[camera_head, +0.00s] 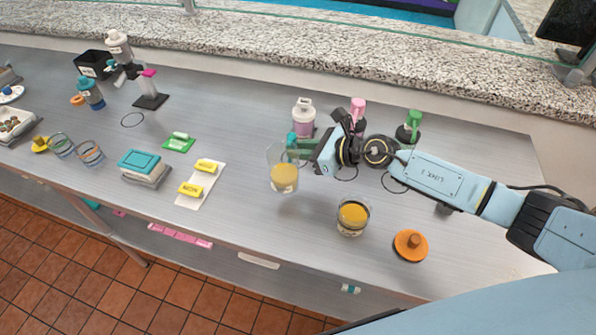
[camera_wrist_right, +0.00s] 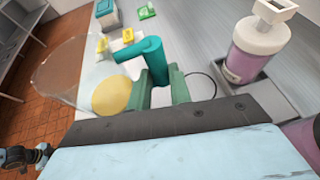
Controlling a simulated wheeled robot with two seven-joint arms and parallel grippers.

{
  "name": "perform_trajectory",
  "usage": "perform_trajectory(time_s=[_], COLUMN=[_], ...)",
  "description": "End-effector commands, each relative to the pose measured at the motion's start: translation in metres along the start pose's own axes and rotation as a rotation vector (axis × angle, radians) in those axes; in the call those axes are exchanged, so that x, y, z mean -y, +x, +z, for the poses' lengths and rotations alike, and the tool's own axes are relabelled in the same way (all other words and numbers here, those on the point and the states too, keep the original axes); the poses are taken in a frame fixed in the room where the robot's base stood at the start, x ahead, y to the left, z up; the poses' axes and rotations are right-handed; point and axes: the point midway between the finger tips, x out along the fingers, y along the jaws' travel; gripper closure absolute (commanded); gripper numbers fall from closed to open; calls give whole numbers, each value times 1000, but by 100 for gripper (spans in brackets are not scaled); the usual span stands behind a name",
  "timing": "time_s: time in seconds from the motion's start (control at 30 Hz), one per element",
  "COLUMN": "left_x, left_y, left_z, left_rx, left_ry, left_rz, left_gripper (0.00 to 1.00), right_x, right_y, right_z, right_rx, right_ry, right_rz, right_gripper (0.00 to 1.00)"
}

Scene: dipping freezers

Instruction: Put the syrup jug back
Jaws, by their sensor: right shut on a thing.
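The syrup jug (camera_head: 284,179) is clear, with yellow liquid in its lower part and a teal handle (camera_wrist_right: 141,57). My right gripper (camera_head: 304,149) is shut on that handle, and its green fingers (camera_wrist_right: 160,90) show on the handle in the right wrist view. The jug looks roughly upright and seems held a little above the counter. Black ring outlines mark the counter, one (camera_head: 395,182) below my right arm and another (camera_head: 133,120) at the left. My left gripper is not in view.
A glass of orange liquid (camera_head: 352,217) and an orange lid (camera_head: 410,245) stand near the front edge. Pump bottles, one purple (camera_wrist_right: 257,55), stand behind my gripper. Yellow blocks (camera_head: 190,190) lie on a white strip to the left. A granite ledge (camera_head: 400,80) runs along the back.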

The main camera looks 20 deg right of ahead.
Motion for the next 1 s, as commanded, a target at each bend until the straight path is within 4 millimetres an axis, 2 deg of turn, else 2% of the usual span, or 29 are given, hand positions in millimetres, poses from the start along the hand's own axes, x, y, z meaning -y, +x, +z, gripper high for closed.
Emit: perform_trajectory(time_s=[0.3, 0.83, 0.87, 1.0], left_x=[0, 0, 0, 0], left_y=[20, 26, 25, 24], left_z=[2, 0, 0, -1], left_rx=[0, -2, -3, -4], left_ry=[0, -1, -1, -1], left_rz=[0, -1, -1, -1], left_gripper=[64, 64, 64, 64], right_x=[1, 1, 1, 1], right_y=[17, 21, 20, 20], right_z=[-40, -49, -49, -48], right_rx=[2, 4, 2, 2], right_ry=[3, -1, -2, -2], right_rz=[-3, -2, -2, -2], right_gripper=[100, 100, 76, 58])
